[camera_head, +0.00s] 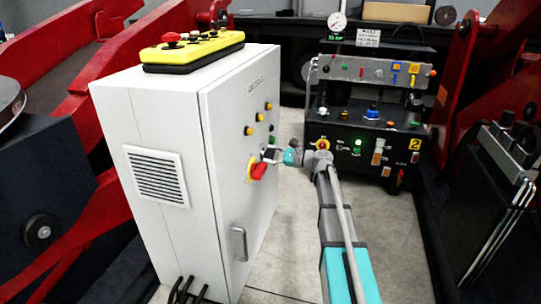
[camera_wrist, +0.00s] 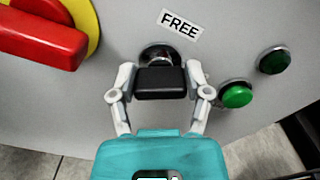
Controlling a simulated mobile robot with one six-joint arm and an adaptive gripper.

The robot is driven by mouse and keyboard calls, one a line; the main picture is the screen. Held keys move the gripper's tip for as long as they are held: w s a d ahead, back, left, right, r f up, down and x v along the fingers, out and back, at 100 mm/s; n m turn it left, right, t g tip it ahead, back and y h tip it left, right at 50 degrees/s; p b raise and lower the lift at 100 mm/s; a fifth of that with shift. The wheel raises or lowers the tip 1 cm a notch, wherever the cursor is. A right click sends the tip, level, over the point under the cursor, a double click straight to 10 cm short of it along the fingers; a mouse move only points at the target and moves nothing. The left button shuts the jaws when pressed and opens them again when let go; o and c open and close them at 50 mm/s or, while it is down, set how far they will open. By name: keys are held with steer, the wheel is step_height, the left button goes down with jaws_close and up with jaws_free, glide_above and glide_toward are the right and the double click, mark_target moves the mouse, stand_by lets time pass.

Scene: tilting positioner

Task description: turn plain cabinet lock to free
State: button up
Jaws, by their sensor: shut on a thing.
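The plain cabinet lock shows in the wrist view as a round metal collar with a black key grip (camera_wrist: 160,83), set in the grey panel below a white label FREE (camera_wrist: 180,24). The grip's broad side lies roughly level in that picture. My gripper (camera_wrist: 161,90) has one finger on each side of the black grip and is shut on it. In the head view my gripper (camera_head: 277,154) is at the door of the light grey cabinet (camera_head: 227,140). The lock is small and mostly covered there.
A red rotary switch on a yellow plate (camera_head: 258,171) is close beside the lock; its red handle (camera_wrist: 40,38) fills the upper left of the wrist view. A green button (camera_wrist: 236,95) is right of the lock. A door handle (camera_head: 239,244) sits lower. A black control unit (camera_head: 340,130) stands behind.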

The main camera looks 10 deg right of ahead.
steer(key=n, duration=0.6)
steer(key=shift+a+f+n, duration=0.1)
steer(key=shift+a+n, duration=0.05)
steer(key=shift+n, duration=0.15)
steer(key=n, duration=0.5)
steer(key=shift+f+n, duration=0.1)
steer(key=shift+n, duration=0.3)
steer(key=shift+s, duration=0.1)
steer(key=o, duration=1.2)
steer(key=shift+c, duration=0.2)
steer(key=v, duration=1.2)
